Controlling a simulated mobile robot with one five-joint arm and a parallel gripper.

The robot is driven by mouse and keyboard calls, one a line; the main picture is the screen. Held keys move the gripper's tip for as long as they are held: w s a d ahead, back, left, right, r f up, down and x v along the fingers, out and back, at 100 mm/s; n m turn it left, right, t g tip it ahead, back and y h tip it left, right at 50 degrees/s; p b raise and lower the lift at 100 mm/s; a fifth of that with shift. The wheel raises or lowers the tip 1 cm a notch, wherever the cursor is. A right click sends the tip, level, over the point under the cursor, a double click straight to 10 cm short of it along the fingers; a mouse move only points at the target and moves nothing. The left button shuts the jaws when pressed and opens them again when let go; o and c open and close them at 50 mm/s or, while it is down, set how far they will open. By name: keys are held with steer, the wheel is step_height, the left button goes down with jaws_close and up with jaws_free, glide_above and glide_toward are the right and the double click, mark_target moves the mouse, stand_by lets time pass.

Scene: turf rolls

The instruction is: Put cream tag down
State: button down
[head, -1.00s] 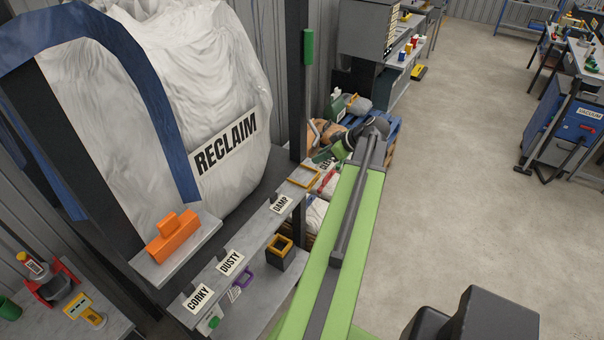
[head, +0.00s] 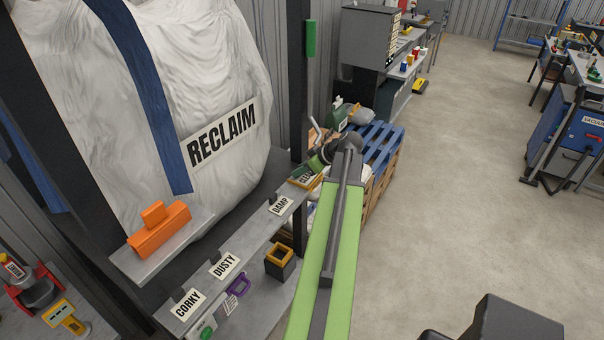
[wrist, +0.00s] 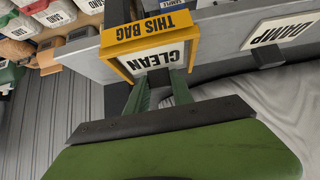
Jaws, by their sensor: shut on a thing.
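The cream tag, lettered CLEAN (wrist: 168,57), is upside down in the wrist view, inside the yellow frame lettered THIS BAG (wrist: 150,31). In the head view, part of the tag (head: 305,179) shows at the yellow frame (head: 312,184) on the shelf's far end, just below my gripper. I cannot tell whether the tag touches the frame's floor.
Cream tags DAMP (head: 281,206), DUSTY (head: 225,266) and CORKY (head: 187,304) stand along the grey shelf edge. A dark box with a yellow rim (head: 279,261) sits lower. The RECLAIM bag (head: 222,135) rises behind. A blue pallet (head: 378,150) stands beyond.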

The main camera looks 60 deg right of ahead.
steer(key=shift+f, duration=0.15)
steer(key=c, duration=1.1)
jaws_free()
steer(key=p+v, duration=0.8)
steer(key=v, duration=0.4)
steer(key=shift+r+p, duration=0.2)
steer(key=shift+p, duration=0.1)
